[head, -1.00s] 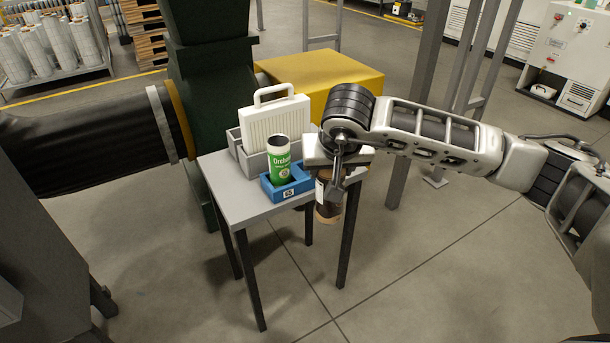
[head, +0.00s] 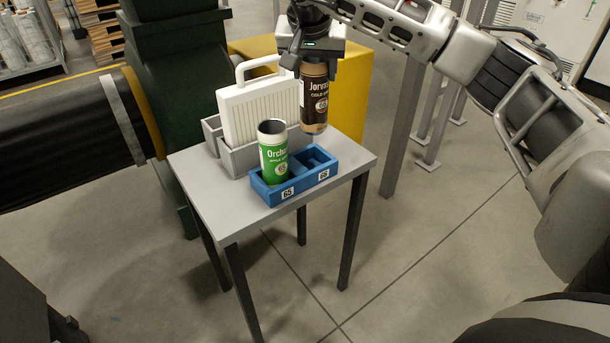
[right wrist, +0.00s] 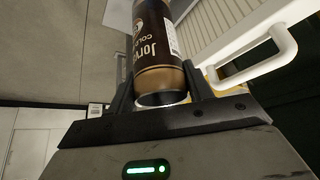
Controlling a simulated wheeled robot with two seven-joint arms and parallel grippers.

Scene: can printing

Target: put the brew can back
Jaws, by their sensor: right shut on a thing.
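The brew can (head: 314,98) is dark brown and tan with "Jorva… cold" lettering. My right gripper (head: 314,58) is shut on its upper end and holds it upright in the air, above and just behind the blue holder's right side. The can (right wrist: 158,55) also shows between the fingers in the right wrist view. The blue holder (head: 272,202) stands on the small grey table, with labels 65 and 66 on its front. A green and white can (head: 274,160) stands in the 65 compartment. The 66 compartment is empty. My left gripper is not in view.
The grey table (head: 205,190) has bare room at its left and front. Behind the holder, a grey bin (head: 240,160) holds a white panel with a handle (head: 255,110), close to the held can. A yellow block (head: 355,85) stands behind the table.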

